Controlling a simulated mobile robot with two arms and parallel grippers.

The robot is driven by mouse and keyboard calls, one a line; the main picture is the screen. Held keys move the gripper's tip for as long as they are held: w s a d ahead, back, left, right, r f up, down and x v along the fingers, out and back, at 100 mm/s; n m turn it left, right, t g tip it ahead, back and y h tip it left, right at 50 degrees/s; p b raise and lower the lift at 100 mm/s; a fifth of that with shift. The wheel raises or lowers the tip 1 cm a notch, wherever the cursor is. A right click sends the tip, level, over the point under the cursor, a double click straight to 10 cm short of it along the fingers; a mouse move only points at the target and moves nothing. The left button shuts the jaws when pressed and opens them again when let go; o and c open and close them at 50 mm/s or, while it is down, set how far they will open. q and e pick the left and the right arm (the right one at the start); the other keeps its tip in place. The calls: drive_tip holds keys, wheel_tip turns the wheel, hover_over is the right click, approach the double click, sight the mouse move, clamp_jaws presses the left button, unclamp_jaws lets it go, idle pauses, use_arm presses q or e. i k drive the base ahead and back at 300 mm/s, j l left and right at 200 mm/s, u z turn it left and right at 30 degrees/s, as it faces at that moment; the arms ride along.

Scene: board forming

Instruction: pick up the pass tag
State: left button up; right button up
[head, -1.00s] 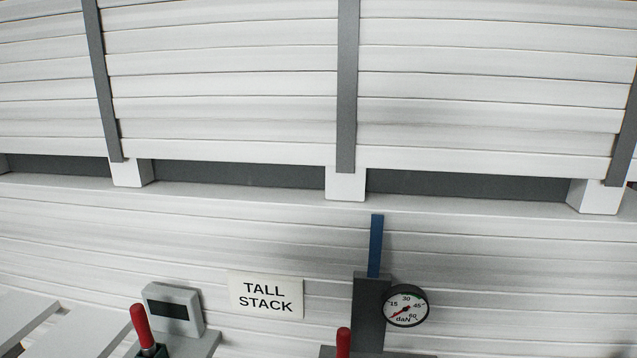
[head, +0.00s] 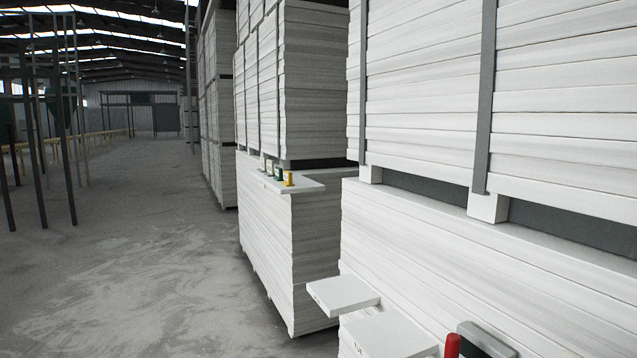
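I cannot make out a pass tag for certain. Several small coloured items, one yellow (head: 289,179) and one green (head: 278,172), stand on a white ledge (head: 306,187) that juts from a board stack further down the aisle. They are too small to tell what they are. Neither of my grippers is in the head view.
Tall strapped board stacks (head: 420,255) line the right side. White panels (head: 342,293) jut out low at the near stack, beside a red handle (head: 452,346) and a grey device (head: 487,339). The concrete floor (head: 150,260) on the left is open, with dark posts (head: 38,150) beyond.

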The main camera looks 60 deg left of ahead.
sight(279, 170)
drive_tip(key=u, duration=2.05)
drive_tip(key=i+j, duration=0.15)
drive_tip(key=i, duration=0.25)
drive_tip(key=i+j+z, duration=0.1)
drive_tip(key=i, duration=0.3)
drive_tip(key=i+j, duration=0.15)
drive_tip(key=i, duration=0.25)
drive_tip(key=z, duration=0.05)
